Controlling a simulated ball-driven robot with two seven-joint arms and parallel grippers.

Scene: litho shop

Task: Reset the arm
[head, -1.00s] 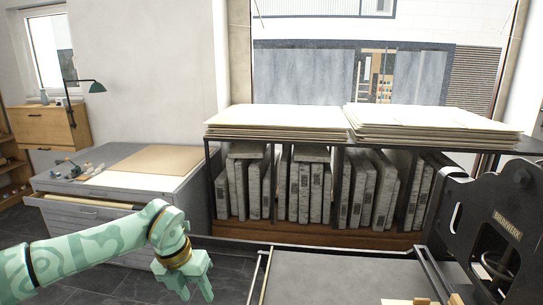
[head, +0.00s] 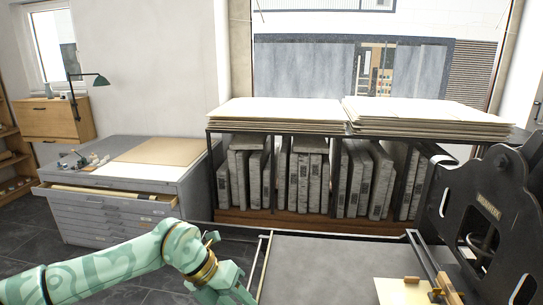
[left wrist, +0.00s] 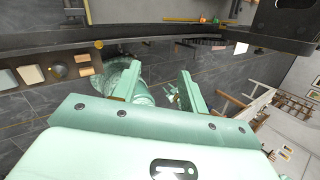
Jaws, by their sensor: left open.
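My left arm comes in from the lower left of the head view, mint green with a brass-coloured ring at the wrist. My left gripper (head: 236,292) is low in the picture, beside the left edge of the press bed, with its fingers pointing down and to the right. In the left wrist view the gripper (left wrist: 155,88) has its two fingers apart, with nothing held between them. Dark floor tiles show beyond the fingers. My right gripper is in neither view.
The press bed (head: 325,268) is right of my gripper, with the black press frame (head: 490,200) at the far right. A grey flat-file cabinet (head: 110,215) with an open drawer stands left. A rack of stone slabs (head: 300,180) is behind. Floor shows between cabinet and bed.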

